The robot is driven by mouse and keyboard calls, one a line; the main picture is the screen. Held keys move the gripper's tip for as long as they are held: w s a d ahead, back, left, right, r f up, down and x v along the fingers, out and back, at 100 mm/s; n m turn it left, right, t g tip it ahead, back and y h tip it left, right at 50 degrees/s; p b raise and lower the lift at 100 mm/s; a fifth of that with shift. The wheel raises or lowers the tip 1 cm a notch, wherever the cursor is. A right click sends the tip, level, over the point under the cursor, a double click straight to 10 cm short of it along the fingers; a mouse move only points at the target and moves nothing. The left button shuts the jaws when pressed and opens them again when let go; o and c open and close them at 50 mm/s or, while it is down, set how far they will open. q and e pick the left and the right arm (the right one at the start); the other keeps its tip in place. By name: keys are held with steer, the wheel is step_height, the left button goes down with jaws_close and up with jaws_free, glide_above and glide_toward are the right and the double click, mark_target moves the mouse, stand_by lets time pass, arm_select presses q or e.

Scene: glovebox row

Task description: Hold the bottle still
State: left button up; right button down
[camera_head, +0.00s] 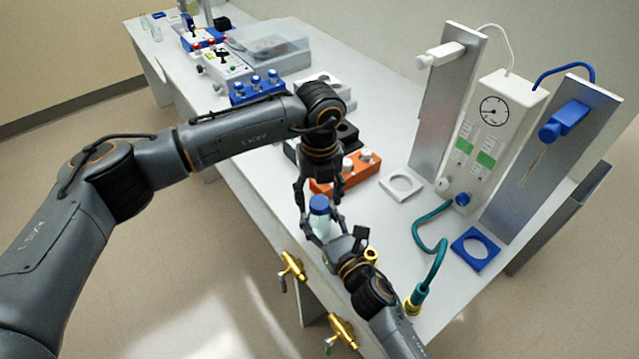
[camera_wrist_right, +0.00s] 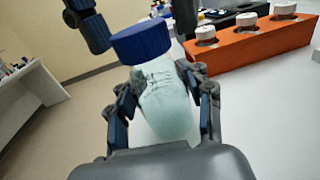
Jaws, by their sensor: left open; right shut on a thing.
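The bottle is a clear bottle with pale contents (camera_wrist_right: 165,100) and a blue cap (camera_wrist_right: 140,42). In the head view its blue cap (camera_head: 319,204) shows near the bench's front edge. My right gripper (camera_head: 327,228) is shut on the bottle's body, and the right wrist view shows its fingers (camera_wrist_right: 165,98) on either side of it. The bottle looks slightly tilted in that view. My left gripper (camera_head: 319,196) points down over the cap, open, with a finger on each side. Its fingertips show beside the cap in the wrist view, apparently apart from it. The bottle's base is hidden.
An orange rack (camera_head: 345,172) with white-capped bottles stands just behind. A white ring holder (camera_head: 401,184) and a blue ring holder (camera_head: 475,248) lie to the right, near a gauge panel (camera_head: 492,135) and teal hose (camera_head: 433,240). Brass valves (camera_head: 292,268) stick out at the front edge.

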arm_select(q)
steer(key=shift+f, duration=0.3)
steer(key=c, duration=1.2)
steer(key=m, duration=1.9)
steer(key=o, duration=1.3)
